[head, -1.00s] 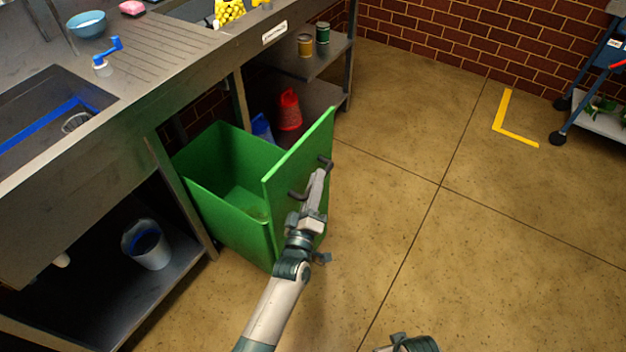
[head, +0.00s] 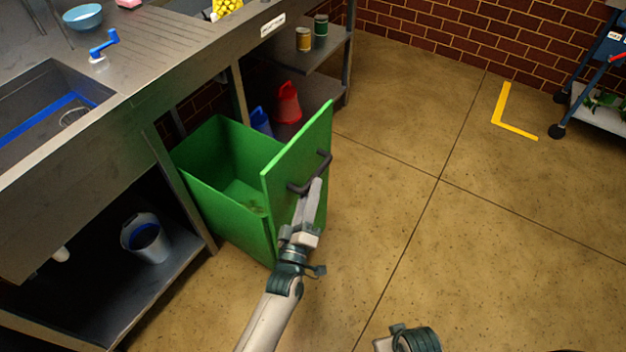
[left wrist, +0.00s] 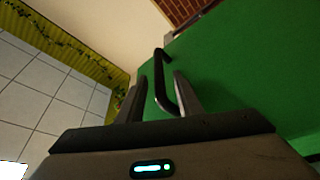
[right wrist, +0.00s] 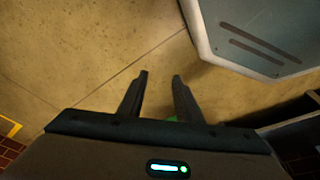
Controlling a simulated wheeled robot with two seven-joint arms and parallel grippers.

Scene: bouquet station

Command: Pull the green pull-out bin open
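The green pull-out bin (head: 215,195) stands out from under the steel counter, and its inside shows from above. Its front panel (head: 290,195) carries a dark bar handle (head: 312,176), which also shows in the left wrist view (left wrist: 159,75). My left gripper (head: 316,184) is at the front panel, just below and in front of the handle. In the left wrist view its two fingers (left wrist: 157,84) are apart, with the bar showing between them and not clamped. My right gripper (right wrist: 160,75) is open and empty over bare floor.
A grey bucket (head: 147,238) sits on the lower shelf left of the bin. Red (head: 287,102) and blue (head: 261,121) containers stand behind it. A blue cart (head: 602,75) is at the far right. The floor (head: 430,210) in front of the bin is clear.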

